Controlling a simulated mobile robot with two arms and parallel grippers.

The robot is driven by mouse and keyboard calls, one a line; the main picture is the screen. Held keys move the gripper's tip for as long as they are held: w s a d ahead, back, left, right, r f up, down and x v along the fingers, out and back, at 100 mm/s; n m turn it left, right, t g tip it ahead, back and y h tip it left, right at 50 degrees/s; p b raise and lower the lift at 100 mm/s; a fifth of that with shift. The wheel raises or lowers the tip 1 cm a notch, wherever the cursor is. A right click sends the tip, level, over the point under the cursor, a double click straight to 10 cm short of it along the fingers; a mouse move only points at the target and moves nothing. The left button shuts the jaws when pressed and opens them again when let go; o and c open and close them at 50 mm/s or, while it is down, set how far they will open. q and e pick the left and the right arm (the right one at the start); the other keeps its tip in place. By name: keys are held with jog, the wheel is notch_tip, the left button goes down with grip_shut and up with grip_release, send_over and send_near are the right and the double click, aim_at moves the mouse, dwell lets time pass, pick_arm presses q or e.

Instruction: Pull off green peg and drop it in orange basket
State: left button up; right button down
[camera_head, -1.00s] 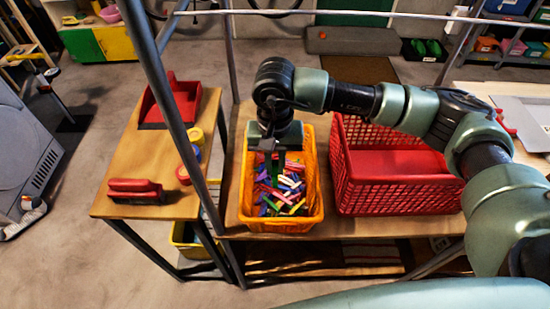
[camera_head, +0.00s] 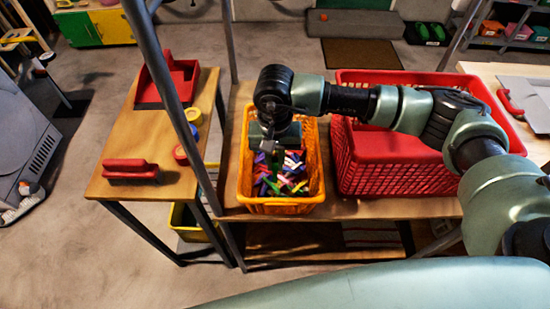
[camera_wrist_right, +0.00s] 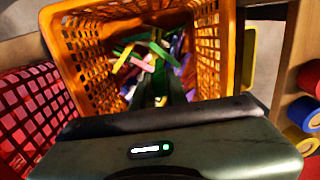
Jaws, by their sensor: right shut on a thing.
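The orange basket (camera_head: 282,207) stands on the wooden bench, with many coloured pegs (camera_head: 285,183) piled inside. In the right wrist view the basket (camera_wrist_right: 85,45) fills the upper middle, and pegs (camera_wrist_right: 145,55) lie beyond the fingers. My right gripper (camera_head: 276,158) points down over the basket opening. It is shut on a green peg (camera_head: 276,161), which shows as a small green piece at the fingertips and is mostly hidden. In the wrist view the dark fingers (camera_wrist_right: 161,82) are close together above the pegs. My left gripper is not in view.
A red basket (camera_head: 400,181) stands right of the orange one. A grey post (camera_head: 167,75) rises at the left. The left table holds a red dustpan (camera_head: 178,90), a red-handled brush (camera_head: 131,171) and tape rolls (camera_head: 193,116).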

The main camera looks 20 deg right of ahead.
jog(key=c, duration=1.3)
grip_release()
jog(key=shift+c, duration=0.2)
notch_tip(320, 180, up, 8)
jog(key=shift+f+b, duration=0.1)
jog(key=shift+b, duration=0.65)
